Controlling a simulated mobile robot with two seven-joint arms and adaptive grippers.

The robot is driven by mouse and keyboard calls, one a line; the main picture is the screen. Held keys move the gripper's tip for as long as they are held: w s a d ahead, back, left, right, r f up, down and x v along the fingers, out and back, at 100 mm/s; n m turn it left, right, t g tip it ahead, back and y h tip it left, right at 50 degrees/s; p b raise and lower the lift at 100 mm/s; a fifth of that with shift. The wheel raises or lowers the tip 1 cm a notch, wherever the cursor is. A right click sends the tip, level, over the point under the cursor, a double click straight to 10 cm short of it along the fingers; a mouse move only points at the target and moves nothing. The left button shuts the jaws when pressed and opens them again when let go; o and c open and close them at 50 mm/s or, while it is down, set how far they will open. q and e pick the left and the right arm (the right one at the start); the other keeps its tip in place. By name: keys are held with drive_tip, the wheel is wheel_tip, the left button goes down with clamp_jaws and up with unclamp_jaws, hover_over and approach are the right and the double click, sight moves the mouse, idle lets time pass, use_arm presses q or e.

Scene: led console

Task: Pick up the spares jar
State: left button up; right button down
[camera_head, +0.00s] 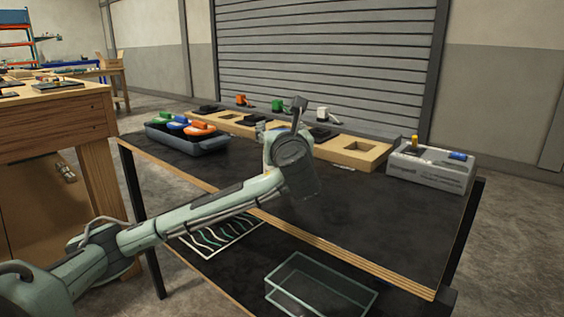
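I cannot make out with certainty which thing is the spares jar; no plain jar shape shows on the table. My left arm reaches in from the left across the dark table (390,220). Its wrist and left gripper (282,132) are over the middle of the table, in front of the wooden fixture row (358,155). The wrist hides the fingers, so I cannot tell whether they are open or hold anything. The arm also hides part of the fixtures and table behind it. My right gripper is not in view.
A blue-grey tray (212,144) with green, blue and orange-topped pieces stands at the table's left. A grey box (432,174) with yellow and blue parts stands at the right. A clear open bin (320,290) is on the lower shelf. The table's front right is clear.

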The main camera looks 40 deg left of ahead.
use_arm(q)
clamp_jaws()
drive_tip(key=shift+r, duration=0.15)
idle(0.4)
